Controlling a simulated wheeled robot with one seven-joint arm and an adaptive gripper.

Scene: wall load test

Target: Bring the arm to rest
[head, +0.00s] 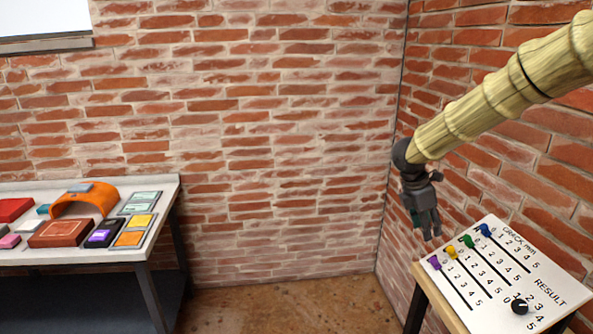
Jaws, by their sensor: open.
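My arm comes in from the upper right and reaches down and left across the corner of the room. My gripper (428,230) is at its end, dark grey, pointing down, with its fingers apart and nothing seen between them. It hangs in front of the right brick wall, above and to the left of a white control panel (545,268) in the picture. I see no contact with the panel or the wall, though the exact gap is hard to judge.
The panel has purple, yellow, green and blue sliders and a black knob (520,306). A white table (95,256) at left holds an orange arch (84,201), a brown block (60,234) and several coloured pieces. Bare floor (285,308) lies between table and panel.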

